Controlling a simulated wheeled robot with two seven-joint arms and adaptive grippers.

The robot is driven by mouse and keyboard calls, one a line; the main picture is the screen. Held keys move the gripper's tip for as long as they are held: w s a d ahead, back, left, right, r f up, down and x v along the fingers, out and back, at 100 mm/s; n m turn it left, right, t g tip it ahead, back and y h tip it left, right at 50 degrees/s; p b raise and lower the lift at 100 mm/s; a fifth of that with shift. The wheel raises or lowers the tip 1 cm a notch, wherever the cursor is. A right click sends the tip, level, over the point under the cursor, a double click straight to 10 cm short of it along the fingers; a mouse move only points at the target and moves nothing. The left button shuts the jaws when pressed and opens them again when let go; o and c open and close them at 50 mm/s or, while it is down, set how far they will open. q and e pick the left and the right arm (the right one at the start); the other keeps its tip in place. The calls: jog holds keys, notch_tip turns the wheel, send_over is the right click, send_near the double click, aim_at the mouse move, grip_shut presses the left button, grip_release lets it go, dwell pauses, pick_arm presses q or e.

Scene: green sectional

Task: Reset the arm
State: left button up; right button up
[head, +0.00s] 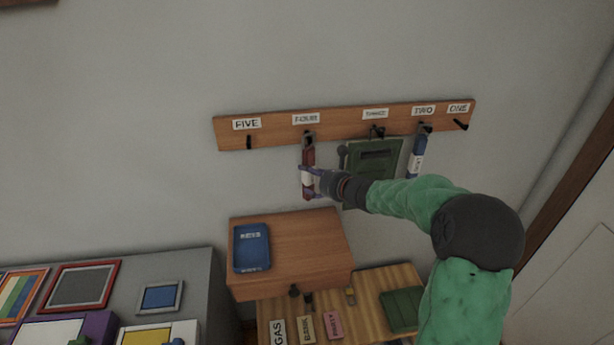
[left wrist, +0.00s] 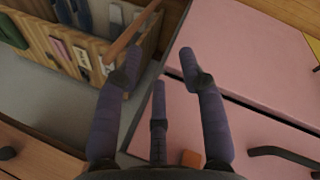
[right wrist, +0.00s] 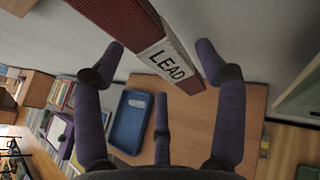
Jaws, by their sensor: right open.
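My right arm (head: 405,193) reaches up to the hook rail (head: 345,125). My right gripper (head: 310,180) is at the red lead (head: 309,158), which hangs from the hook labelled "FOUR". In the right wrist view the lead's white "LEAD" label (right wrist: 168,62) shows between and beyond the spread fingers (right wrist: 160,65). The right gripper is open; whether a finger touches the lead I cannot tell. My left gripper (left wrist: 155,70) shows only in the left wrist view, with its fingers spread and nothing between them, over pink drawer fronts (left wrist: 245,60) and a box of folders.
A green pouch (head: 373,165) and a blue-and-white item (head: 417,155) hang to the right on the rail. A door is at right.

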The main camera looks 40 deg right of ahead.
jog(key=v, duration=0.8)
jog(key=shift+s, duration=0.35)
jog(key=shift+r, duration=0.1)
